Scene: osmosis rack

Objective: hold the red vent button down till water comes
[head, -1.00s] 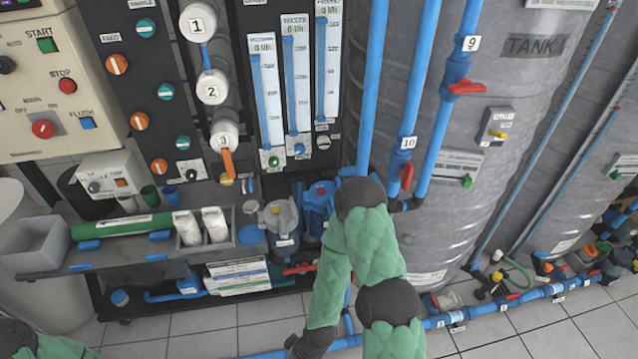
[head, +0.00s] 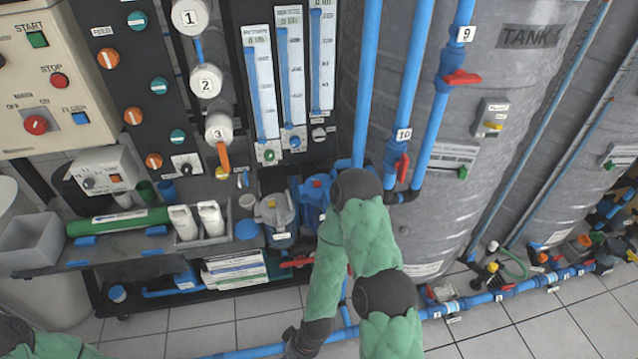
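The red vent button (head: 317,183) is a small red spot on top of a blue filter housing (head: 313,203), under the flow meters. A grey-topped housing (head: 276,212) stands just left of it. My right arm rises in front of the blue housing's right side, bends at a dark joint and runs back down. Its green and black links hide what lies behind; nothing is seen touching the button. My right gripper cannot be made out; a dark wrist part shows at the bottom. Only a bit of my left arm shows at the lower left corner, without its gripper. No water is seen coming out.
Blue vertical pipes with red valve handles (head: 462,78) stand right of the housings, before a grey tank (head: 490,170). A bench (head: 120,250) with a grey bin (head: 37,240) and green tube (head: 118,220) is left. Blue pipes run along the tiled floor (head: 210,325).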

